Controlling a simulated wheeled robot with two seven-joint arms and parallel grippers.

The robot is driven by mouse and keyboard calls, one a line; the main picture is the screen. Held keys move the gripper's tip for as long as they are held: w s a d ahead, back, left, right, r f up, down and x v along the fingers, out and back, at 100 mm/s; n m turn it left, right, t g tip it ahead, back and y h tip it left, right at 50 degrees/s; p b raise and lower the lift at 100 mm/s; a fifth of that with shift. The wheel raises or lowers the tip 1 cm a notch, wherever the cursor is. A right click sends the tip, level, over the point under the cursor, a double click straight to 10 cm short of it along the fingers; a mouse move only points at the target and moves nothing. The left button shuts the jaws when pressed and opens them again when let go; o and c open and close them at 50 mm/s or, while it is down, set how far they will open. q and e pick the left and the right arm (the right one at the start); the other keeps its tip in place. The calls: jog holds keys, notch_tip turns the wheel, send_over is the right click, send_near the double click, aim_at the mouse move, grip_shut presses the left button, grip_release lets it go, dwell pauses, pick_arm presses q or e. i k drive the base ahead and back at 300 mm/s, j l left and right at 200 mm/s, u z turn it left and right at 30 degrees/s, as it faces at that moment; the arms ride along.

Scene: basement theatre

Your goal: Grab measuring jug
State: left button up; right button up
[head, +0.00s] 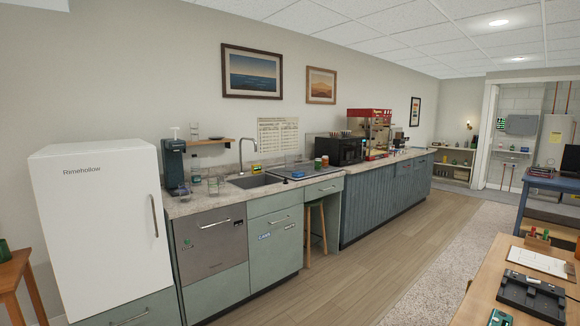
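I cannot make out a measuring jug for certain. A small clear vessel (213,185) stands on the counter left of the sink, and a second clear vessel (195,175) stands close behind it. Both are too small to tell whether either is a jug. Another clear glass-like item (194,131) is on the small wall shelf above. Neither of my grippers is in view.
A white fridge (100,225) stands left of the counter (190,205). A dark coffee machine (175,165) is at its left end, beside the sink (255,181). A stool (318,205) is under the counter. Wooden floor (370,255) lies clear; a desk (485,285) is at right.

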aim_at(290, 158)
jog(key=i+u, duration=0.15)
jog(key=i, duration=1.6)
jog(key=i+l+z, duration=0.15)
jog(key=i+z, duration=0.2)
jog(key=i, duration=0.5)
jog(key=i+j+z, duration=0.1)
jog(key=i+z, duration=0.25)
jog(key=i, duration=0.5)
